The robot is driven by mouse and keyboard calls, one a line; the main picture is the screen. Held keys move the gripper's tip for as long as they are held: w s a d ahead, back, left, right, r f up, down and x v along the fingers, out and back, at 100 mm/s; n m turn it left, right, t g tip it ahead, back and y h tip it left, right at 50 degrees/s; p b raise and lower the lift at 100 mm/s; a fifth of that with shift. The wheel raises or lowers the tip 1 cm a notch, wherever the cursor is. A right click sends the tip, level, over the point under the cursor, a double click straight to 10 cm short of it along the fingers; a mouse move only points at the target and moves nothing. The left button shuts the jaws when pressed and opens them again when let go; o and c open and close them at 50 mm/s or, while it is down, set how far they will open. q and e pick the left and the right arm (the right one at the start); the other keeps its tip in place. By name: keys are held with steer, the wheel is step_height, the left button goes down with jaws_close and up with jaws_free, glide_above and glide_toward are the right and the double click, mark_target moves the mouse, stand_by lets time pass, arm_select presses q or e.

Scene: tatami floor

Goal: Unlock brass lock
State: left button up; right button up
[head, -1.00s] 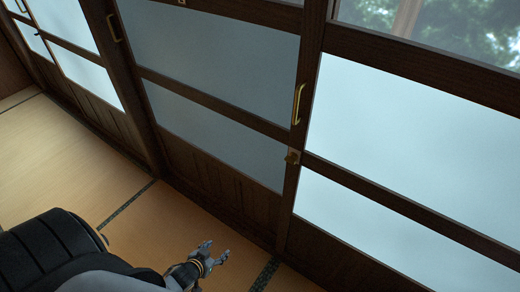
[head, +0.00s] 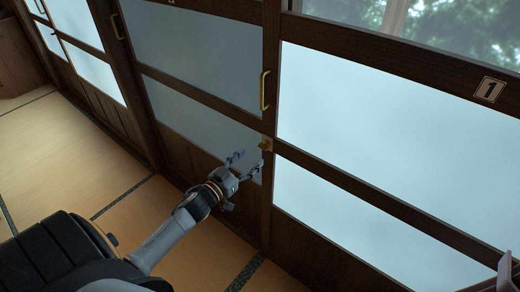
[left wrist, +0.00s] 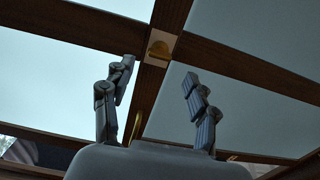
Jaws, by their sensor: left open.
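The small brass lock (head: 266,144) sits on the dark wooden door stile, just below the brass pull handle (head: 265,90). My left gripper (head: 248,162) is open and empty, just below and left of the lock in the head view. In the left wrist view its two fingers (left wrist: 158,74) are spread wide, with the lock beyond and between their tips. They look apart from it. My right gripper is not in view.
Sliding doors with frosted panes (head: 385,140) and dark wooden frames fill the far side. Tatami floor (head: 80,140) lies clear at left. A light grey part is at the lower right edge.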

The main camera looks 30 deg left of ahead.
mark_target(262, 149)
arm_select(q)
steer(key=shift+w+d, duration=0.15)
steer(key=shift+w, duration=1.4)
steer(key=shift+w+d, duration=0.15)
steer(key=shift+w, duration=1.4)
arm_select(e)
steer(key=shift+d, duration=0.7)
arm_select(q)
steer(key=c, duration=1.1)
steer(key=shift+c, duration=0.2)
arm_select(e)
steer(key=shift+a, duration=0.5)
